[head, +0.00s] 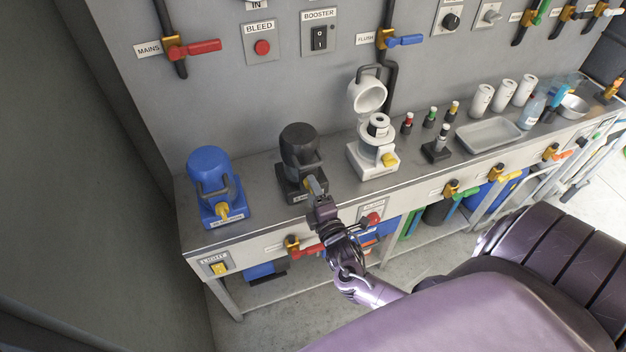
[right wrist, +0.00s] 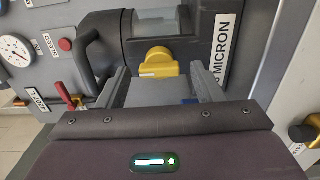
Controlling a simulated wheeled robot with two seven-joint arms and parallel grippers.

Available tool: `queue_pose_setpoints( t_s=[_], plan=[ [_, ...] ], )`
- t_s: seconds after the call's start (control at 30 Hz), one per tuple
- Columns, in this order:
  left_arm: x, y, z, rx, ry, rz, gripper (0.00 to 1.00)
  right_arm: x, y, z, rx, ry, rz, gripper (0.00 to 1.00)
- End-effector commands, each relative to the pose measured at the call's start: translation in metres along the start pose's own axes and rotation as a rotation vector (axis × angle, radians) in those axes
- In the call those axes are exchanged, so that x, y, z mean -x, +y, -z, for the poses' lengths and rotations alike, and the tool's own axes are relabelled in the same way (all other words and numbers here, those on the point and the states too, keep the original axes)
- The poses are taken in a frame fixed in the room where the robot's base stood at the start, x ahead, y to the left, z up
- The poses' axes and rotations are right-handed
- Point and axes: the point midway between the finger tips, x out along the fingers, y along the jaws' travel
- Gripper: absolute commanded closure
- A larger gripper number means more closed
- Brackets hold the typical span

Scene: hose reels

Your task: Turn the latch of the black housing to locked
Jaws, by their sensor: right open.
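The black housing (head: 299,146) stands on the steel bench between a blue housing and an open white one. Its yellow latch (right wrist: 158,62) shows in the right wrist view on the front of its base, with a pale bar lying across it. In the head view my gripper mostly hides this latch. My right gripper (head: 315,187) is at the front of the black housing. Its two fingers (right wrist: 162,82) are open, one on each side of the latch in the picture, and hold nothing. I cannot tell whether they touch it. My left gripper is not in view.
The blue housing (head: 211,180) has its own yellow latch. The white housing (head: 375,152) stands to the right with its lid raised. Beyond are small bottles and a tray (head: 488,134). A red-handled valve (head: 305,250) sits on the bench front below.

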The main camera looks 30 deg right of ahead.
Motion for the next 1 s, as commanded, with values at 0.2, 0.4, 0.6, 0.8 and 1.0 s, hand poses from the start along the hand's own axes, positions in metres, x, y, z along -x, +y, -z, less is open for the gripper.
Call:
queue_pose_setpoints(
  t_s=[0.2,0.4,0.6,0.8,1.0],
  plan=[
    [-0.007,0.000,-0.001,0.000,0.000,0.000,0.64,0.038,-0.003,0.000,0.000,0.002,0.004,0.39],
    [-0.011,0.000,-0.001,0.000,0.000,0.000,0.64,0.065,-0.002,0.000,0.000,0.001,0.003,0.39],
    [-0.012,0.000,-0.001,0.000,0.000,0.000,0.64,0.072,0.000,0.000,0.001,0.000,0.001,0.39],
    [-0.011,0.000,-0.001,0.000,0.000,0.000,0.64,0.072,0.000,0.000,0.001,0.000,0.001,0.39],
    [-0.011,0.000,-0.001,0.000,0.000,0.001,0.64,0.072,-0.001,0.000,0.001,0.000,0.001,0.39]
  ],
)
